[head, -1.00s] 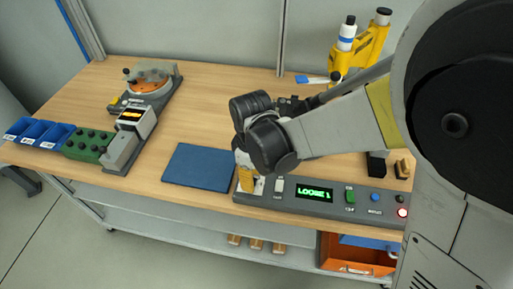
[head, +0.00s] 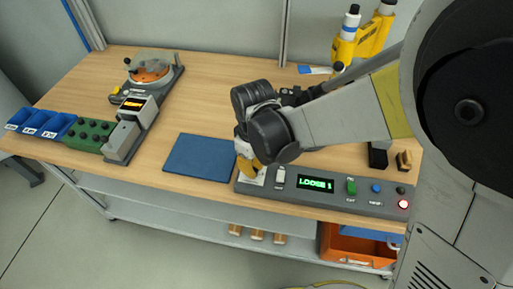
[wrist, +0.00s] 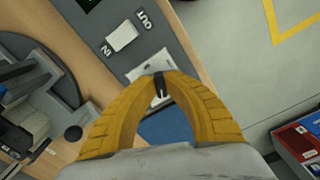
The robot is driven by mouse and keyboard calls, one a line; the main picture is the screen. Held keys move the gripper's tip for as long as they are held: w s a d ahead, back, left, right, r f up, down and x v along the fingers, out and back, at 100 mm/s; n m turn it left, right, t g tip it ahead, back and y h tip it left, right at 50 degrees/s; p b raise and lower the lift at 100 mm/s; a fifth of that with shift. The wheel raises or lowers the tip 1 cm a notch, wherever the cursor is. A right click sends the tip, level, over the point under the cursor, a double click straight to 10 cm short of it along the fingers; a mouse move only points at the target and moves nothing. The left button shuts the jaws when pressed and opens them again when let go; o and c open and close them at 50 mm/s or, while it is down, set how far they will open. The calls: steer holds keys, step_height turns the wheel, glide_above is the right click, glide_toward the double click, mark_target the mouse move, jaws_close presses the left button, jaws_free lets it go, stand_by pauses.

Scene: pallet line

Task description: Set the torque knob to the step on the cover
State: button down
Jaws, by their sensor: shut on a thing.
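The control box (head: 325,209) stands along the front edge of the bench, with a green display (head: 316,184) that appears to read "LOOSE 1". My gripper (head: 251,181) is over the left end of this box. In the wrist view its yellow fingers (wrist: 161,84) are closed on a small dark knob (wrist: 161,88) above a pale plate (wrist: 150,66). The fingers hide most of the knob, and its pointer setting cannot be read. A round clear cover (head: 152,64) sits on a fixture at the back left; no step mark on it is legible.
A white IN/OUT switch (wrist: 122,36) is close to the fingers. A blue mat (head: 200,158) lies left of the box. Blue bins (head: 40,124) and a green block (head: 90,138) are at far left. Yellow tools (head: 362,38) stand at the back.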

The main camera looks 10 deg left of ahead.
mark_target(254, 169)
steer(key=m, duration=0.4)
steer(key=shift+s+m, duration=0.1)
steer(key=shift+m, duration=0.6)
steer(key=c, duration=1.5)
jaws_free()
steer(key=shift+o, duration=0.2)
steer(key=shift+r, duration=0.1)
step_height(254, 169, up, 12)
